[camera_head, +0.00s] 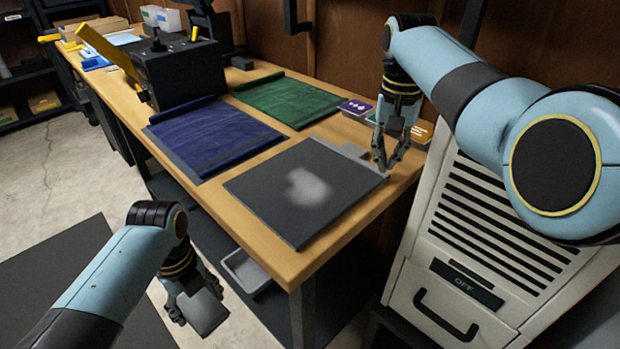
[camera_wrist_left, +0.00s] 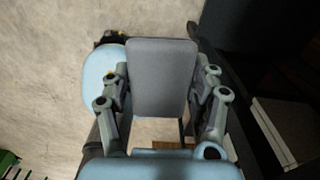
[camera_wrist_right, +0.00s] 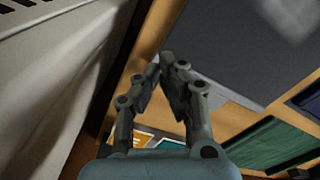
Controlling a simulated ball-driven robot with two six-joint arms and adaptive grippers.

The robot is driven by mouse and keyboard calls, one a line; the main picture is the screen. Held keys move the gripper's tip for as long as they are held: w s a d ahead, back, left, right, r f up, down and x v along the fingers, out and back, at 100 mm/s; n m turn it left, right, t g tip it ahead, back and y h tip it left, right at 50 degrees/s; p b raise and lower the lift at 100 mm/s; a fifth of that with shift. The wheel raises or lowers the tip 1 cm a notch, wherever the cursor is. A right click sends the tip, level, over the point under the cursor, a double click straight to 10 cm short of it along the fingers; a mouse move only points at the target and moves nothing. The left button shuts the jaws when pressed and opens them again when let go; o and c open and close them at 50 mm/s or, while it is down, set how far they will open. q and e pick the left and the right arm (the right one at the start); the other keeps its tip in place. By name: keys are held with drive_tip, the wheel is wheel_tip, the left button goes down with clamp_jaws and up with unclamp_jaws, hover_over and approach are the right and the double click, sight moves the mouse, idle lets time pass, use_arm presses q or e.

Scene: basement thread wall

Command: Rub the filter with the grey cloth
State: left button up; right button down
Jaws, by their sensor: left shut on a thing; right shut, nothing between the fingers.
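The filter, a dark flat square panel (camera_head: 262,190), lies on the front end of the wooden bench. A pale dusty patch (camera_head: 305,188) marks its middle; part of the filter and patch also show in the right wrist view (camera_wrist_right: 235,45). My left gripper (camera_head: 188,306) is shut on the grey cloth (camera_head: 210,311), off the bench's front left side, apart from the filter. In the left wrist view the cloth (camera_wrist_left: 162,75) is a flat grey rectangle between the fingers. My right gripper (camera_head: 386,160) is shut and empty, by the filter's far right corner.
Blue (camera_head: 212,135) and green (camera_head: 288,98) sheets lie farther back on the bench (camera_head: 288,262). A black machine with a yellow lever (camera_head: 105,50) stands behind them. A pale slatted unit marked OFF (camera_head: 490,235) stands right of the bench.

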use_arm(q)
drive_tip(key=shift+f+b, duration=0.4)
use_arm(e)
drive_tip(key=shift+f, duration=0.9)
